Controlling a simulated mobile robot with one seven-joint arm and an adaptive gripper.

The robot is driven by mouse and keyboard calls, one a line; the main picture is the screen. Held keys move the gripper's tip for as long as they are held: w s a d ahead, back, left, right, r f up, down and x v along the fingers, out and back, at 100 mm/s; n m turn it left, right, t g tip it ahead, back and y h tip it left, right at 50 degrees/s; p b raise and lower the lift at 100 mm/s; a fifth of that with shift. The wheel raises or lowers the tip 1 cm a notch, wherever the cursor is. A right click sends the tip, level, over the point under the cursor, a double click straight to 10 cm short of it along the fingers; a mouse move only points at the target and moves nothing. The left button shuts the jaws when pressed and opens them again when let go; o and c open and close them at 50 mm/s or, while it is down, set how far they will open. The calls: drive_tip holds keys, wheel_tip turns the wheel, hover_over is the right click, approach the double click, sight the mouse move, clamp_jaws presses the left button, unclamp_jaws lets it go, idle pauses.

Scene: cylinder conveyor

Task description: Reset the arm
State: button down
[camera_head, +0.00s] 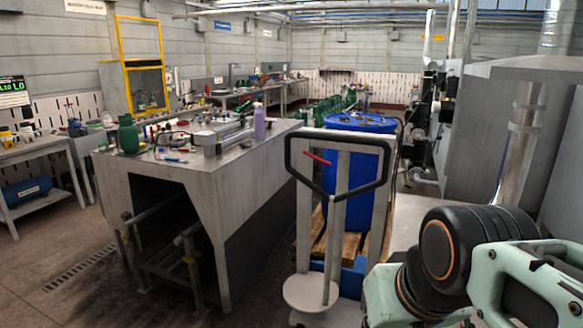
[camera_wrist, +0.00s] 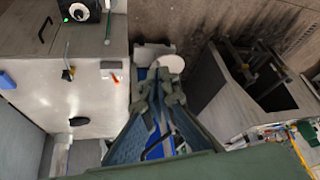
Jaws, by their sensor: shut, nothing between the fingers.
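My gripper (camera_wrist: 162,75) shows in the middle of the wrist view, its greenish fingers together with nothing between them. It hangs in the air and seems to touch nothing. Below it in that view lie the floor and the round white plate (camera_wrist: 172,62) of the hand truck. In the head view my arm's pale green and black links fill the lower right corner, and the gripper is out of that picture.
The hand truck (camera_head: 340,142) stands in front of a blue barrel (camera_head: 358,123) on a wooden pallet (camera_head: 318,235). A grey metal workbench (camera_head: 250,178) with bottles and tools is to its left. A pale worktop (camera_wrist: 55,100) with small items lies left in the wrist view.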

wheel_tip(320, 180, up, 12)
drive_tip(key=s+p, duration=0.2)
drive_tip(key=p, duration=1.1)
drive_tip(key=shift+s+d+f+h, duration=0.2)
drive_tip(key=shift+s+d+h, duration=0.1)
drive_tip(key=shift+s+d, duration=0.05)
